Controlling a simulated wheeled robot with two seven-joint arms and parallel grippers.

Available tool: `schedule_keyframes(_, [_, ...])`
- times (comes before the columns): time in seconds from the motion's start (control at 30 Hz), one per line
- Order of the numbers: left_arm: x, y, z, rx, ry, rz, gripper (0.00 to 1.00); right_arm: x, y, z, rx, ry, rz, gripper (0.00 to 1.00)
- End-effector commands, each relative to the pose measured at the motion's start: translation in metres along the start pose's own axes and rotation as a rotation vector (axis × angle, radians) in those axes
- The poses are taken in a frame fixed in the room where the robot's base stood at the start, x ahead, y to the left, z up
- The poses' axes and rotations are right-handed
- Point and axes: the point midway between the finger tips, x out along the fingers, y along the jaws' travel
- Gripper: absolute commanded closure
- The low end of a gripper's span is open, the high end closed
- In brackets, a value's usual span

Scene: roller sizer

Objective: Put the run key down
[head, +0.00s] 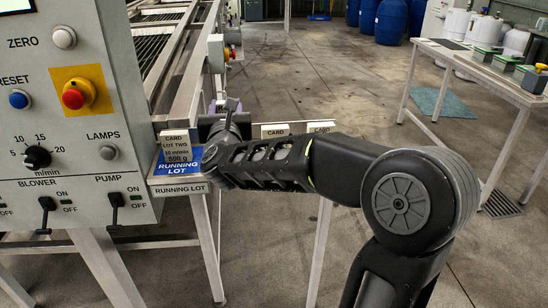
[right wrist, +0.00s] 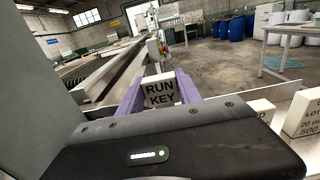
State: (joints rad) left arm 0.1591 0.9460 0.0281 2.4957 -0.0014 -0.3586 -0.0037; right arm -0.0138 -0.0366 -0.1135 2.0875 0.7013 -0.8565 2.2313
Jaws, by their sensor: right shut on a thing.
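The run key (right wrist: 159,93) is a pale block lettered RUN KEY, seen in the right wrist view. My right gripper (right wrist: 164,76) is shut on it, with a purple finger on either side. In the head view my right forearm and wrist reach in over the shelf at the machine's corner and hide the key. I cannot tell whether the key's underside touches anything. My left gripper is not in view.
A LOT TWO card (head: 176,146) stands on the blue RUNNING LOT plate (head: 178,168), left of my wrist. More cards (head: 275,130) stand behind my forearm. The control panel (head: 70,100) is at left. A table (head: 480,66) stands far right.

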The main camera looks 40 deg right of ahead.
Motion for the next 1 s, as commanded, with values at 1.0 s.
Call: schedule_keyframes(1.0, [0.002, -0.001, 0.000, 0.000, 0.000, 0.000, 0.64, 0.000, 0.001, -0.069, -0.003, 0.001, 0.000, 0.98])
